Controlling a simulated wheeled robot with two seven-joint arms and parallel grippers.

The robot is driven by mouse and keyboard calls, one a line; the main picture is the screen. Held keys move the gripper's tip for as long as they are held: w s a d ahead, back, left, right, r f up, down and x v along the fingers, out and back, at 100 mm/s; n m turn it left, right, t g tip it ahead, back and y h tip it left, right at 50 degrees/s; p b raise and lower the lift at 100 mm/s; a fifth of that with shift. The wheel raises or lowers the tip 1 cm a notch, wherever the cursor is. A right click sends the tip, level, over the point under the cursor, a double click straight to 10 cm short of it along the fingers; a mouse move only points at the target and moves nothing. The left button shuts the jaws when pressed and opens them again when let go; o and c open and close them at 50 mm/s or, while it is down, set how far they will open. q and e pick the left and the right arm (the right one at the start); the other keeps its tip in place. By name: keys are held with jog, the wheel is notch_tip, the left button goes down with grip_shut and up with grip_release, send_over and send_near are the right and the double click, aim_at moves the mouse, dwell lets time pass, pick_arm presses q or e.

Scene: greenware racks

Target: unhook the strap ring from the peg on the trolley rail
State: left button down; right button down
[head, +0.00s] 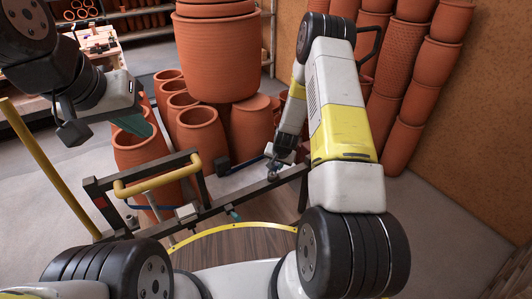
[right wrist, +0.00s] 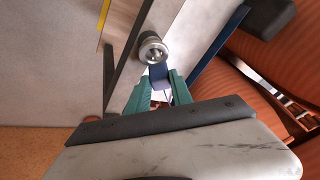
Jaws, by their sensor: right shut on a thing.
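The trolley's dark rail (head: 235,198) runs across the middle of the head view. A round silver peg end (right wrist: 152,50) shows in the right wrist view beside the rail, just ahead of my right fingertips. I cannot clearly separate the strap ring from the peg there. My right gripper (right wrist: 155,88) is shut on a small blue strap tab (right wrist: 160,76) below the peg. In the head view my right gripper (head: 274,168) is at the rail's right part, small and partly hidden. My left gripper (head: 137,124), with teal fingers, hangs above the pots at left, away from the rail; its opening is unclear.
A yellow handle (head: 157,175) stands at the trolley's left. Terracotta pots (head: 202,130) crowd behind it, with tall stacks (head: 405,80) at right. Grey floor (head: 450,220) is open at right.

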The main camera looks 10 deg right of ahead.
aim_at(275, 173)
jog(key=shift+s+a, duration=0.2)
jog(key=shift+s, duration=0.05)
dwell(0.7)
jog(key=shift+r, duration=2.75)
